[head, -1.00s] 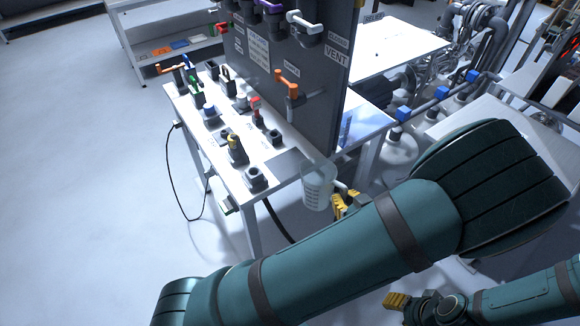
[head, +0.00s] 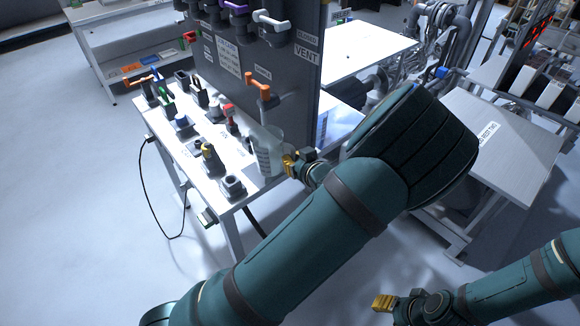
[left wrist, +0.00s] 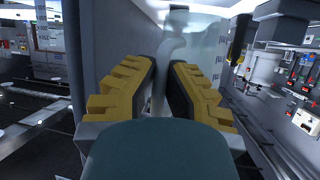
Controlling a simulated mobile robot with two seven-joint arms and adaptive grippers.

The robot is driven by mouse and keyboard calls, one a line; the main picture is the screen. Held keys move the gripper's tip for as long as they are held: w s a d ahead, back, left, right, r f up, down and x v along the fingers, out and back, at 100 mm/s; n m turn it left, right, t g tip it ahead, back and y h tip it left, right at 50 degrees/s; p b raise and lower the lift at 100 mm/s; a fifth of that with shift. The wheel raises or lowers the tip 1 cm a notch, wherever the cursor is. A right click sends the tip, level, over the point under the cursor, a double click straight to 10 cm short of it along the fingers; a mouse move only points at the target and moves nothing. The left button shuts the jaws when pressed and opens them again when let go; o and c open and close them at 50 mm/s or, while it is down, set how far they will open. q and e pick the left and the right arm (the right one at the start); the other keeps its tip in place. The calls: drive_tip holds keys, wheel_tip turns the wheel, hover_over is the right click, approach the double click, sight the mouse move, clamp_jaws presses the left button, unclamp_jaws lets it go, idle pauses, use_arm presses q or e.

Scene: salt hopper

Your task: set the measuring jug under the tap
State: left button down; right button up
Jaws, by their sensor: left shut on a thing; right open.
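The measuring jug (head: 268,158) is clear with printed marks and looks upright, near the front corner of the white bench, close to the grey panel. My left gripper (head: 291,164) is shut on its handle. In the left wrist view the pale handle (left wrist: 166,68) stands between the yellow fingers (left wrist: 160,95), with the clear jug wall (left wrist: 205,45) behind. A tap with an orange lever (head: 261,86) is on the panel, above the jug in the picture. I cannot tell whether the jug touches the bench. My right gripper (head: 384,303) is open and empty at the lower right.
Several small fittings with coloured levers stand on the bench (head: 205,137) left of the jug. More levers line the panel (head: 292,75) top. A grey table (head: 510,150) stands at right. The floor at left is clear, apart from a hanging cable.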

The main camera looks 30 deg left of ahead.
use_arm(q)
drive_tip(key=shift+w+a, duration=0.3)
drive_tip(key=shift+a, duration=0.05)
drive_tip(key=f, duration=0.1)
drive_tip(key=f+b, duration=0.1)
drive_tip(key=a+f+b, duration=0.1)
drive_tip(key=shift+w+f, duration=0.25)
drive_tip(key=c, duration=1.1)
unclamp_jaws()
drive_tip(key=shift+c, duration=0.2)
drive_tip(key=shift+d, duration=0.15)
